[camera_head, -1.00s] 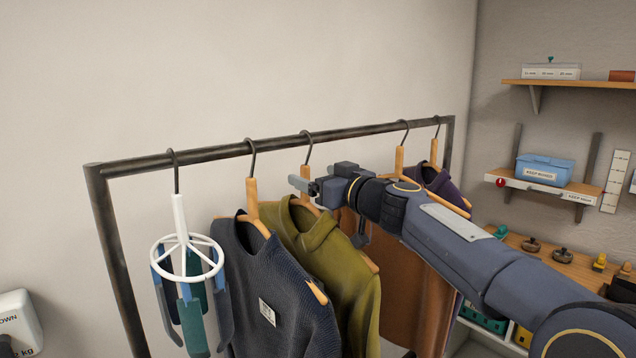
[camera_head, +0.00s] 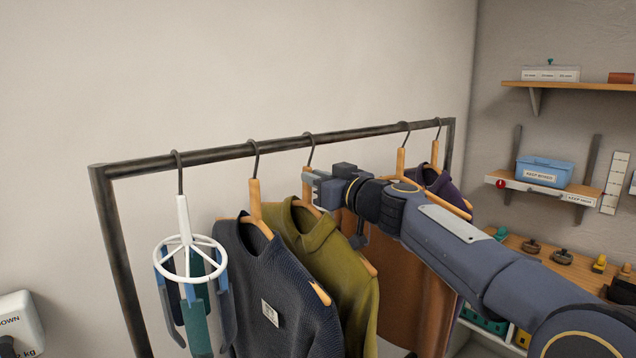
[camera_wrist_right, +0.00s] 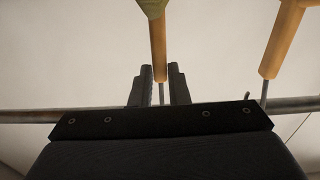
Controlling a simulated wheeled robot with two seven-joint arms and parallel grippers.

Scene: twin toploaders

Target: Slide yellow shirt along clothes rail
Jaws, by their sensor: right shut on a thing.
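The yellow shirt (camera_head: 335,262), an olive-yellow top, hangs on a wooden hanger (camera_head: 307,190) from the clothes rail (camera_head: 222,154). My right gripper (camera_head: 313,182) is shut on the neck of this hanger, below its metal hook. In the right wrist view the two fingers (camera_wrist_right: 160,92) stand on either side of the hanger's neck (camera_wrist_right: 158,45), with a bit of the shirt (camera_wrist_right: 151,6) at the top edge. The head view shows the fingers only partly. My left gripper is in neither view.
A dark knitted sweater (camera_head: 265,285) hangs just left of the yellow shirt. A white round hanger (camera_head: 188,240) with strips hangs further left. A brown garment (camera_head: 412,290) and a purple one (camera_head: 440,187) hang to the right. Bare rail lies between the yellow shirt and the brown garment.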

